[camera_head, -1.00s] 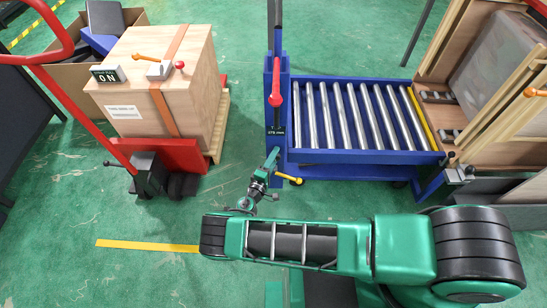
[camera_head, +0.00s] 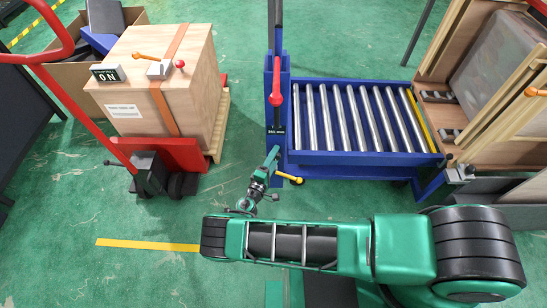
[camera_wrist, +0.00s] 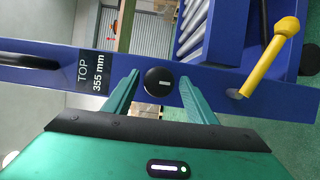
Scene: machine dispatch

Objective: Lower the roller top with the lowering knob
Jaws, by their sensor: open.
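The roller top (camera_head: 365,158) is a blue frame with several steel rollers, right of the centre in the head view. Its blue mast (camera_head: 268,75) stands at its left end. In the wrist view a round black knob (camera_wrist: 160,82) with a white mark sits on the blue panel, beside a display (camera_wrist: 96,71) reading TOP 355 mm. My gripper (camera_head: 274,152) is at the foot of the mast. In the wrist view its green fingers (camera_wrist: 159,77) are open, one on each side of the knob. I cannot tell whether they touch it.
A yellow-handled lever (camera_wrist: 271,56) sticks out right of the knob. A red handle (camera_head: 276,99) is above on the mast. A strapped wooden crate (camera_head: 140,103) on a red pallet truck (camera_head: 172,155) stands left. An open wooden case (camera_head: 440,90) stands right of the rollers.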

